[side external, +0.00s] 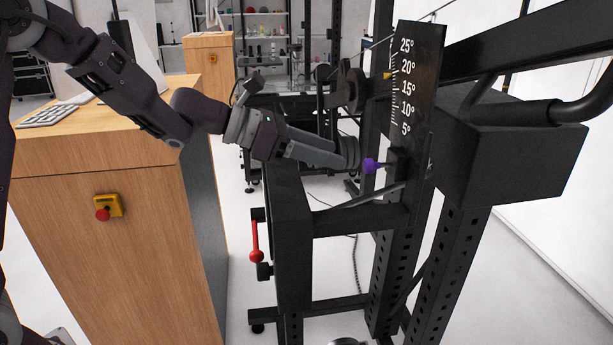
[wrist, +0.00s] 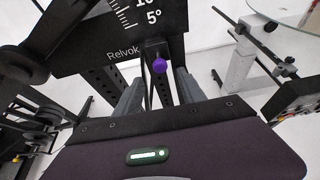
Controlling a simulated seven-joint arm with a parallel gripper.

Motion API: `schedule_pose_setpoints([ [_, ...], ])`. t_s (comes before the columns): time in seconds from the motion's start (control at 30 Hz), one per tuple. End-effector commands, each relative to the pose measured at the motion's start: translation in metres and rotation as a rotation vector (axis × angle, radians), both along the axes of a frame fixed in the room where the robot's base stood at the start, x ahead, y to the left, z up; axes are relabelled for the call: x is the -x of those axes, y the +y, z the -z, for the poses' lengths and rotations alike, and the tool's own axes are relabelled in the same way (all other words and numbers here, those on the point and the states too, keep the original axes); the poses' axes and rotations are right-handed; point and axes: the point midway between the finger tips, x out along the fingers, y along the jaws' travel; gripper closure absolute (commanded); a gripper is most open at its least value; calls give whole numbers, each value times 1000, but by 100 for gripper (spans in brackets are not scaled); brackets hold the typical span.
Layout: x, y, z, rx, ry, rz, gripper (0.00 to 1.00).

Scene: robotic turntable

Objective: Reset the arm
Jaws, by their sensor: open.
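My gripper (side external: 347,153) reaches from the left toward the black frame in the side external view. Its tip is just left of a purple knob (side external: 372,165), which sits low on the frame below the angle scale. In the wrist view, my gripper (wrist: 159,88) is open, with one grey finger on each side. The purple knob (wrist: 159,65) shows between and beyond the fingers, with nothing seen held. Whether a finger touches the knob cannot be told.
A black angle plate (side external: 420,75) marked 5° to 25° rises above the knob. A black padded block (side external: 510,150) is to the right. A red-knobbed lever (side external: 256,245) is lower left. A wooden desk (side external: 110,230) with a red button (side external: 103,214) stands at left.

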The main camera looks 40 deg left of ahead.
Motion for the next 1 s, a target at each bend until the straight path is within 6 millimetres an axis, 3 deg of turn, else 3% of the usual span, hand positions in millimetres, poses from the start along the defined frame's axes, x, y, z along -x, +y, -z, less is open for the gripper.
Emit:
schedule_pose_setpoints([
  [0.07,3,-2,-3,-10,-10,13,53],
  [0.17,35,-17,-26,-127,-110,156,53],
  [0.23,87,-34,-47,-317,-261,364,53],
  [0.33,180,-41,-52,-682,-501,720,53],
  [0.4,239,-28,-38,-956,-640,959,53],
  [0.53,312,25,-3,-1428,-783,1339,53],
  [0.6,333,55,10,-1621,-799,1490,53],
  [0.73,351,90,20,-1822,-779,1651,53],
  [1.0,353,97,22,-1860,-769,1686,53],
])
